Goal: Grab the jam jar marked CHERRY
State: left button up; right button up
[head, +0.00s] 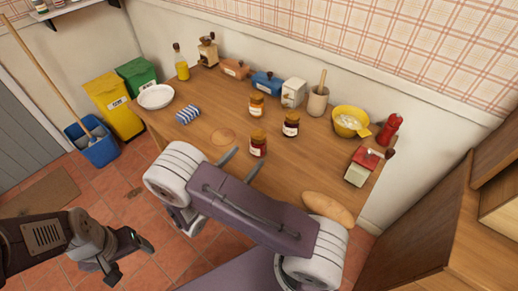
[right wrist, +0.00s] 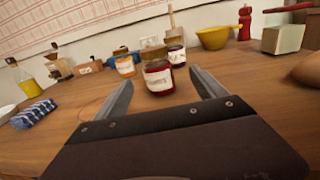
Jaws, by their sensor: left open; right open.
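Three jam jars with pale labels stand upright on the wooden table: a red one (head: 258,144) nearest me, a dark one (head: 291,125) behind to its right, and an amber one (head: 257,106) farther back. I cannot read their labels. My right gripper (head: 242,164) is open and empty, pointing at the red jar. In the right wrist view, the red jar (right wrist: 158,78) appears between the fingertips, just beyond them; the dark jar (right wrist: 177,54) and amber jar (right wrist: 125,66) are behind it. My left gripper (head: 129,258) is open and empty over the floor at lower left.
A bread loaf (head: 328,208) lies at the front right. Yellow bowl (head: 350,122), red mill (head: 389,130) and canisters (head: 267,83) line the back and right.

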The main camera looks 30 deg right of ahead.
aim_at(259, 134)
jog(key=x, duration=0.9)
jog(key=shift+w+a+f, duration=0.1)
jog(key=shift+w+f, duration=0.05)
jog(key=shift+w, duration=0.1)
jog(key=shift+a, duration=0.1)
jog(key=c, duration=1.8)
jog(key=shift+o, duration=0.2)
jog(key=shift+r, duration=0.65)
notch_tip(259, 134, up, 3)
jog(key=shift+r+p, duration=0.1)
jog(key=shift+p, duration=0.35)
jog(key=s+d+r+p, duration=0.4)
jog(key=s+d+r, duration=0.2)
jog(key=s+d, duration=0.2)
jog(key=shift+d+r, duration=0.2)
jog(key=shift+r, duration=0.1)
